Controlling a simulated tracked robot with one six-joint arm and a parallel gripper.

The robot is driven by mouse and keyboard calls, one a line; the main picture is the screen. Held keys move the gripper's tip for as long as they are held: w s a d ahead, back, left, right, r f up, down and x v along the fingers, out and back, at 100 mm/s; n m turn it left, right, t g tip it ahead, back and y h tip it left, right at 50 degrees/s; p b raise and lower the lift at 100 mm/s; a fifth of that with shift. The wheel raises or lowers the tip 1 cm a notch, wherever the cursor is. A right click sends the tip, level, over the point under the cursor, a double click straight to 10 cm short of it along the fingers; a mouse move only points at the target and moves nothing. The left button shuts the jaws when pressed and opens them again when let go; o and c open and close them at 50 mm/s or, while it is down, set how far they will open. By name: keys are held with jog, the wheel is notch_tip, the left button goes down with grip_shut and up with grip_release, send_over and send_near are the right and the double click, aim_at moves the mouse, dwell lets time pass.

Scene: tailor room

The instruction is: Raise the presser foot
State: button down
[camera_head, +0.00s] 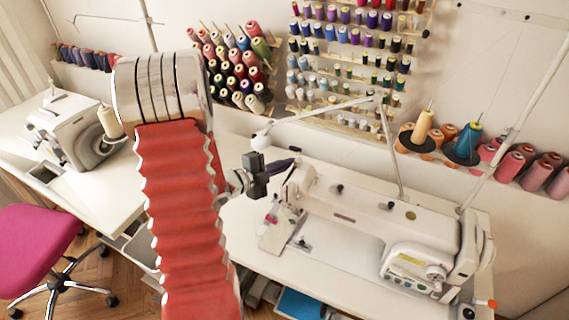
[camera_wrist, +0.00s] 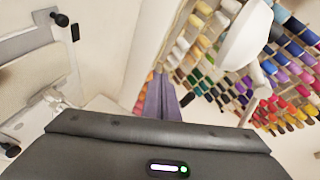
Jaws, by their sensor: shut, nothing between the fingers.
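The white sewing machine (camera_head: 355,215) stands on the right-hand table, its head end toward the left. The presser foot is too small or hidden to make out under that head. My gripper (camera_head: 288,161) is shut and empty, beside the upper left end of the machine head in the head view, with its dark purple fingers pointing right. I cannot tell whether it touches the machine. In the wrist view my shut fingers (camera_wrist: 160,98) show at the centre, and part of the sewing machine (camera_wrist: 28,80) shows at the left, rotated.
A white lamp (camera_wrist: 248,42) stands close to the right of my fingers in the wrist view. Thread racks (camera_head: 345,60) hang on the wall behind. A second machine (camera_head: 75,135) and a pink chair (camera_head: 35,245) are at the left. Thread stands (camera_head: 463,152) rise behind the machine.

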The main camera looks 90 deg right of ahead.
jog(key=shift+f, duration=0.15)
jog(key=shift+w+a+f, duration=0.95)
jog(key=shift+w+a, duration=0.1)
jog(key=shift+w, duration=0.35)
jog(key=shift+w+a+f, duration=1)
jog(key=shift+w+a, duration=0.05)
jog(key=shift+w, duration=0.3)
jog(key=shift+w+a+f, duration=0.95)
jog(key=shift+w+a, duration=0.1)
jog(key=shift+w, duration=0.35)
